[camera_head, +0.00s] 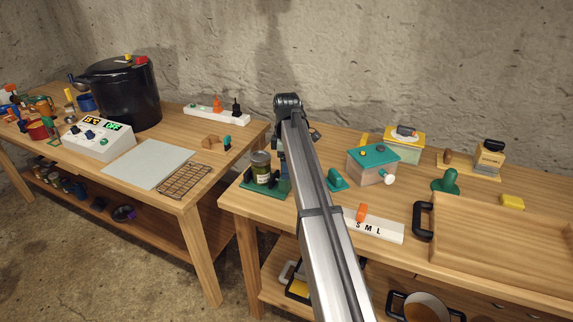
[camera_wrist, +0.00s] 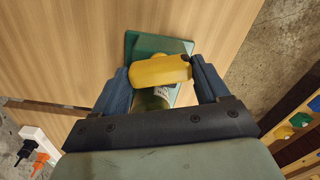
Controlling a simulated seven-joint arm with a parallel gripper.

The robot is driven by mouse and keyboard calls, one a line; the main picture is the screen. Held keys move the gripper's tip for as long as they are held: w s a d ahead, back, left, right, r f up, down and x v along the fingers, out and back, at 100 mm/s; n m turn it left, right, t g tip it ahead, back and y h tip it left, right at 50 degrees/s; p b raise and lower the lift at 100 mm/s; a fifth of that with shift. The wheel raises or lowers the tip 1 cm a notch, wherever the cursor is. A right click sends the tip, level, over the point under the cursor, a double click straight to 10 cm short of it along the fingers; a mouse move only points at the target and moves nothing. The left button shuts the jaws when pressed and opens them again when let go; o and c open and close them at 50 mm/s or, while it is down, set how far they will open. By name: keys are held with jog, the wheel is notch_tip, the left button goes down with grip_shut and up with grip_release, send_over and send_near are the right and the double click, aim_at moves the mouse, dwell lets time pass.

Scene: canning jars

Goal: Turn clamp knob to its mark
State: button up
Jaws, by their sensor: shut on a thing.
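In the wrist view a yellow, oblong clamp knob (camera_wrist: 160,71) lies between the two blue fingers of my gripper (camera_wrist: 163,80), which is shut on it. A small dark spot shows near the knob's right end; I cannot tell whether it is a mark. Below the knob is a green jar (camera_wrist: 152,100) with a pale label, partly hidden by the knob and gripper. Under them is a green base (camera_wrist: 140,45). In the head view the dark-lidded jar (camera_head: 262,168) stands upright on the green base (camera_head: 262,189). My arm hides the knob there.
A teal-lidded box (camera_head: 372,168), a white S M L strip (camera_head: 373,226) and a wooden tray (camera_head: 500,240) are on the same table, right of my arm. A black pot (camera_head: 118,92) and a control box (camera_head: 98,138) stand on the left table. A gap separates the tables.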

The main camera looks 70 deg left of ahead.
jog(key=m, duration=1.2)
jog(key=shift+m, duration=0.4)
jog(key=m, duration=1.2)
jog(key=shift+m, duration=0.4)
jog(key=o, duration=0.8)
notch_tip(320, 180, up, 14)
